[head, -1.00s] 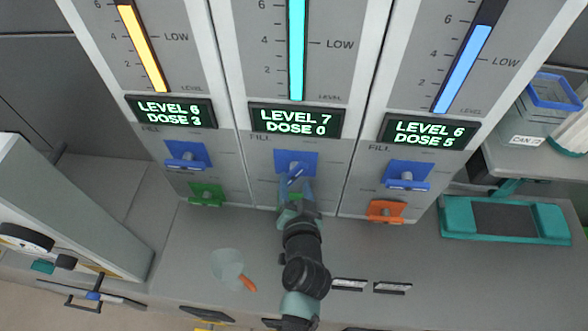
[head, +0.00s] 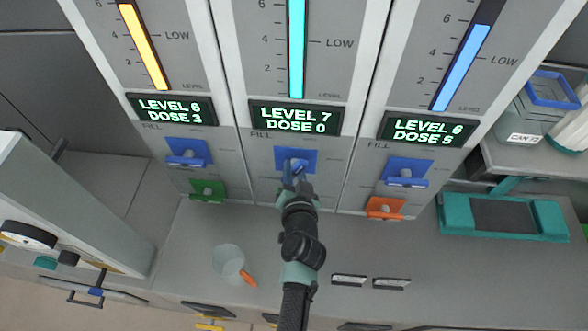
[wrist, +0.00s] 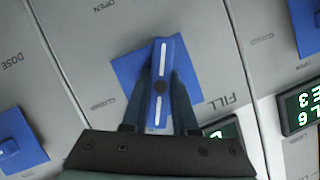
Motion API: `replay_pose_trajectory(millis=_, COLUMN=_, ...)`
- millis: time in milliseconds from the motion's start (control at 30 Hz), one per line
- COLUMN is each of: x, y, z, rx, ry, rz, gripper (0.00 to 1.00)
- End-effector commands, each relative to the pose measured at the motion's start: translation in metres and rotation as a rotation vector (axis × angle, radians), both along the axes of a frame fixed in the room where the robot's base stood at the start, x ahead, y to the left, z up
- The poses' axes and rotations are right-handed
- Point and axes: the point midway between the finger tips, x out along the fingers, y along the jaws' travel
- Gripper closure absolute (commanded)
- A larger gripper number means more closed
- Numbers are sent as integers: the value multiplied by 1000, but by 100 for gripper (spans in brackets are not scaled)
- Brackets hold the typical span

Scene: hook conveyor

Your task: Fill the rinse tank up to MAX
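Three dispenser columns fill the back. The middle column's cyan gauge (head: 296,50) reads about 7, and its display (head: 296,120) shows LEVEL 7, DOSE 0. I cannot read which column is the rinse tank. My gripper (head: 294,178) is at the middle column's blue FILL valve (head: 297,154). In the wrist view my gripper (wrist: 160,80) has one finger on each side of the valve's blue handle (wrist: 161,70), close to it; whether they press on it is unclear. The handle stands at a slight angle to its blue plate (wrist: 126,76). The MAX mark is out of view.
The left column's display (head: 170,109) shows LEVEL 6, DOSE 3; the right one (head: 427,131) shows LEVEL 6, DOSE 5. Green (head: 208,191) and orange (head: 385,208) lower valves flank my arm. A cup with orange handle (head: 228,260) stands on the counter (head: 400,255).

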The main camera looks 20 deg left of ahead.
Motion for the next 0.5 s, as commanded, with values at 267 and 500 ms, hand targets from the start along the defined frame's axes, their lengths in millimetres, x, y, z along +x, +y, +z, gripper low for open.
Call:
replay_pose_trajectory(millis=267, x=0, y=0, z=0, rx=0, ry=0, rz=0, gripper=100)
replay_pose_trajectory(millis=500, x=0, y=0, z=-2, rx=24, ry=5, rz=-1, gripper=100)
